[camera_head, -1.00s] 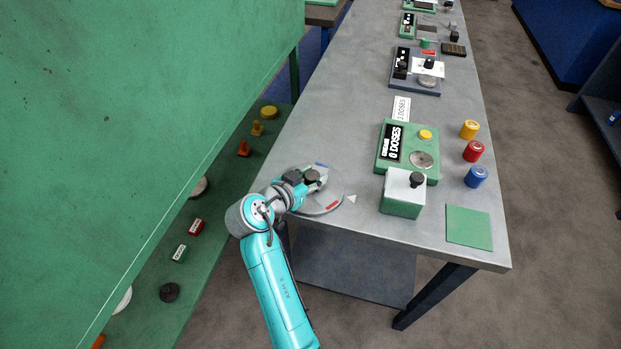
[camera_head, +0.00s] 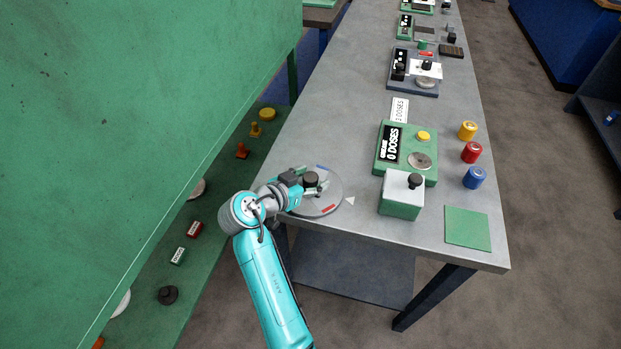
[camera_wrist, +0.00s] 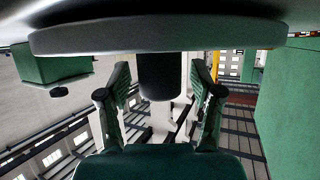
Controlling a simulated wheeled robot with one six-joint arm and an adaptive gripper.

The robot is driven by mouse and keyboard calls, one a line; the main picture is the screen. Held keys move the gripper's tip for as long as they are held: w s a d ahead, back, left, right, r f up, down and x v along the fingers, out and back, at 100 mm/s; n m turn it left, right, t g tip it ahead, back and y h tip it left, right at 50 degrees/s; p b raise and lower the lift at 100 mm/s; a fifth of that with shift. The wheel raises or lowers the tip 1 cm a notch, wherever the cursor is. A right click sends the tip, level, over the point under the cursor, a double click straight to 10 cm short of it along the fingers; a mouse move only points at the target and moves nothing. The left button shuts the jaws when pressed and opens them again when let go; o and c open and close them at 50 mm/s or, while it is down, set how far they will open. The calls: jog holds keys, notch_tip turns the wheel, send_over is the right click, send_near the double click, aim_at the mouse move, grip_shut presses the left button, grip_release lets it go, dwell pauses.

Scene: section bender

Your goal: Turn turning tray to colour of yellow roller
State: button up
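The turning tray (camera_head: 330,190) is a round grey disc at the table's near left corner, with a dark knob (camera_head: 311,180) upright on it. A blue mark shows at its far edge and a red mark at its near right edge, close to a white triangle pointer (camera_head: 349,201). Any yellow mark is hidden. The yellow roller (camera_head: 467,130) stands at the table's right side. My gripper (camera_head: 303,184) is at the knob from the left. In the wrist view my gripper (camera_wrist: 158,103) is open, with the knob (camera_wrist: 160,77) between its fingers and gaps on both sides.
Red (camera_head: 471,152) and blue (camera_head: 474,177) rollers stand near the yellow one. A green dose machine (camera_head: 386,170) and a white-topped green box (camera_head: 401,203) stand right of the tray. A green panel (camera_head: 150,120) rises at the left. The table between is clear.

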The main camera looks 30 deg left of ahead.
aim_at(305, 182)
jog(key=v, duration=0.7)
jog(key=shift+s+r, duration=0.1)
jog(key=shift+s, duration=0.15)
